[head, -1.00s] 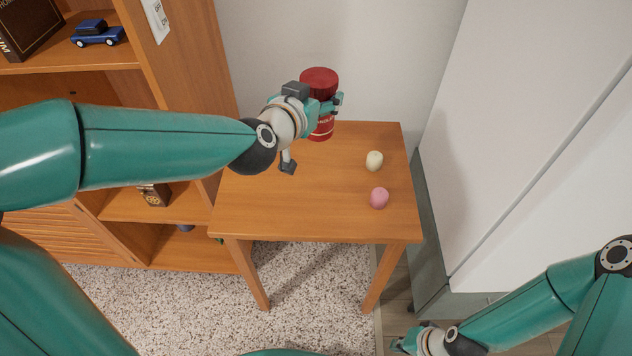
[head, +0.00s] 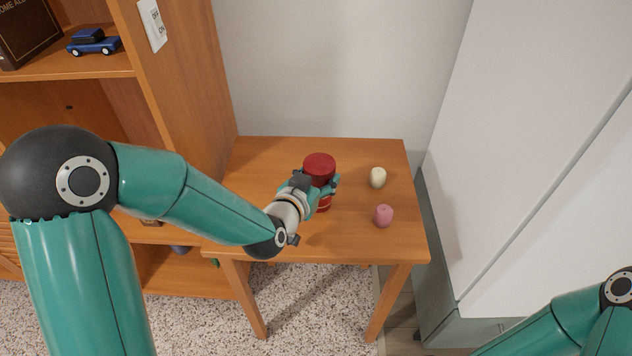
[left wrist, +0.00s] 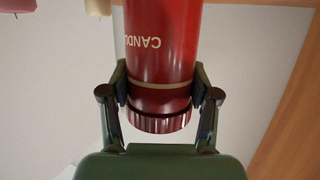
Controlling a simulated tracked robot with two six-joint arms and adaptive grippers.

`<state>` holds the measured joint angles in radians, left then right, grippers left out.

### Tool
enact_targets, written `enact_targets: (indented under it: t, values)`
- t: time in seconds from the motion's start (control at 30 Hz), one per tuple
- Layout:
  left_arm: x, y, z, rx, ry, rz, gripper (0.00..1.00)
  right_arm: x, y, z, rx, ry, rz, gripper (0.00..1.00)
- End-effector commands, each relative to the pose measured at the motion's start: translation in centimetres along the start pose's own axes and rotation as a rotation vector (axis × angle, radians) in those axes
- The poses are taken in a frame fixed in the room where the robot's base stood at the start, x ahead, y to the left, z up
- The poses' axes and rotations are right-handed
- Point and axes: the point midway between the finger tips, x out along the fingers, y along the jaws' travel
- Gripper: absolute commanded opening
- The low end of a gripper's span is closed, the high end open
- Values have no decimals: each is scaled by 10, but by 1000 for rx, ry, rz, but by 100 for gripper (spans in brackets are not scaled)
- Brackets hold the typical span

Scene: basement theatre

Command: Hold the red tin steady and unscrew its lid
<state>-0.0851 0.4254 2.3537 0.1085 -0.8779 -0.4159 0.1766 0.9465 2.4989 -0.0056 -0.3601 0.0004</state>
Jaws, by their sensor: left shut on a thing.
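The red tin (head: 319,172) is upright over the small wooden table, its dark red lid on top. In the left wrist view the tin (left wrist: 160,45) appears upside down, with pale lettering, a gold band and the ribbed lid (left wrist: 158,121) seated on it. My left gripper (head: 318,186) is shut on the tin, its fingers on both sides of the body near the lid; the gripper also shows in the left wrist view (left wrist: 160,90). I cannot tell whether the tin's base touches the table. Only part of my right arm shows at the lower right; its gripper is out of the picture.
The wooden table (head: 345,240) also bears a cream candle-like piece (head: 378,177) and a pink one (head: 383,215), right of the tin. A shelf unit (head: 185,80) with a blue toy car (head: 94,42) stands left. A white cabinet (head: 530,130) stands right.

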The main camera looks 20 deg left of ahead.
Motion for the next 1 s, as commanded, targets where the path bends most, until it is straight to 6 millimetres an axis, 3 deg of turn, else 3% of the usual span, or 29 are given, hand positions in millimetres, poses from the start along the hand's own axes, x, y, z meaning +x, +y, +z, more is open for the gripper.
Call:
enact_targets:
  t: [0.1,0.47,0.5,0.6,0.63,1.0]
  values:
    - [4,0,12,0,1,0,0,2,1,0,0,0,0,0]
    - [5,0,15,-1,4,0,0,5,2,0,0,0,0,0]
    - [5,0,14,-1,2,0,66,4,2,0,0,0,0,0]
    - [4,0,14,0,2,0,83,4,1,0,0,0,0,0]
    - [4,0,14,0,2,0,86,4,1,0,0,0,0,0]
    - [4,0,12,0,2,0,86,2,1,0,0,0,0,0]
